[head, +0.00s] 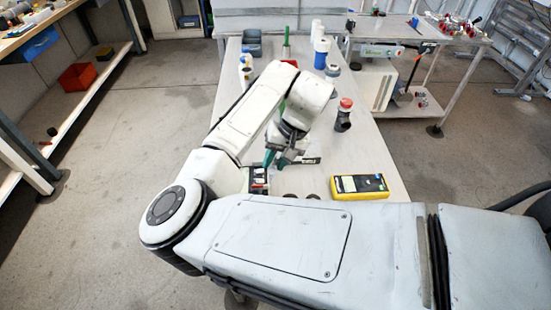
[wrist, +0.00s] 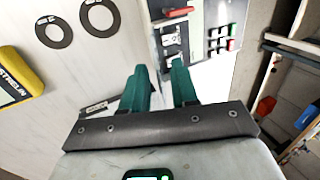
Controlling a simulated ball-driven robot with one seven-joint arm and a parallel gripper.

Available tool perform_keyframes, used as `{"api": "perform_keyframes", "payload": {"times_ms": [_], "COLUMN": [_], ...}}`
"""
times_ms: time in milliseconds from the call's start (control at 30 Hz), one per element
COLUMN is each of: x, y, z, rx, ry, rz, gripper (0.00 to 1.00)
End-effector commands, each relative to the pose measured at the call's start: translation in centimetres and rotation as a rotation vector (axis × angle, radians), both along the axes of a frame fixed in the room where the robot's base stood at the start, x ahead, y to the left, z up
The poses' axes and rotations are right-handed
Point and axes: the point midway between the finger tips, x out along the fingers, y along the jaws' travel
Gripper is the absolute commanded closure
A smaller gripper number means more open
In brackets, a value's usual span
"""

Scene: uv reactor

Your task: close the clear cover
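A white unit with a dark switch panel (head: 258,180) sits on the table's left edge, below my gripper (head: 275,159) in the head view and partly hidden by my arm. In the wrist view the unit's panel (wrist: 172,40) shows a red bar (wrist: 178,12) at the top, switches, and red and green buttons on the right. I cannot clearly make out the clear cover or its angle. My gripper (wrist: 160,66) has green fingers standing apart with nothing seen between them. Its fingertips point at the panel's near left side; whether they touch it I cannot tell.
A yellow multimeter (head: 359,186) lies right of the unit. Dark rings (wrist: 98,17) and a small labelled strip (wrist: 97,107) lie on the table. A red-capped dark fitting (head: 344,115) stands farther back. Blue and white cylinders (head: 321,52) stand at the back.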

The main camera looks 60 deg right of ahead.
Motion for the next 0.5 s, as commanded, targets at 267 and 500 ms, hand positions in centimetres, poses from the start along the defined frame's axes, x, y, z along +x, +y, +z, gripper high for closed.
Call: {"api": "perform_keyframes", "payload": {"times_ms": [267, 500], "x": [0.01, 0.0], "y": [0.02, 0.0], "z": [-0.08, -0.06], "rx": [0.0, 0.0], "ry": [0.0, 0.0], "rz": [0.0, 0.0], "gripper": [0.73, 0.96]}}
